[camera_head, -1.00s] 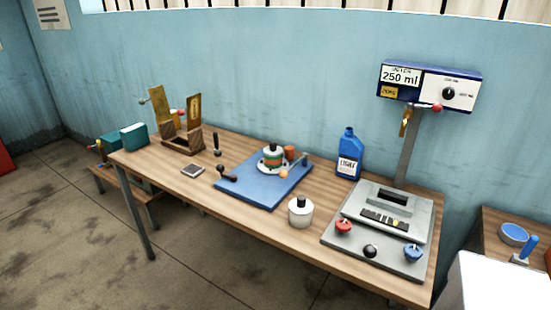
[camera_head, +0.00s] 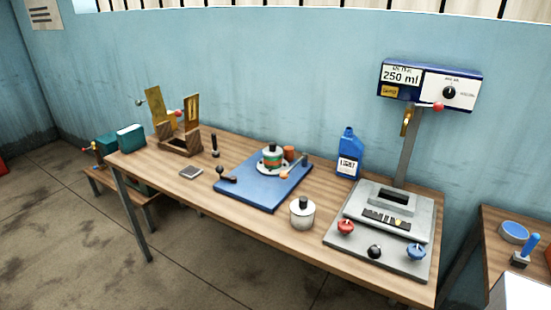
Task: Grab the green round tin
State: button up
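My gripper is not in view.
The blue board (camera_head: 250,192) lies on the wooden table (camera_head: 225,219). A white jar (camera_head: 302,214), a blue bottle (camera_head: 349,155) and a grey device with knobs (camera_head: 350,253) stand to the right. A wooden stand with brass plates (camera_head: 180,146) is at left. Floor in front is clear.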

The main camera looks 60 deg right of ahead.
aim_at(273, 154)
jog(key=u, duration=0.05)
jog(key=i, duration=1)
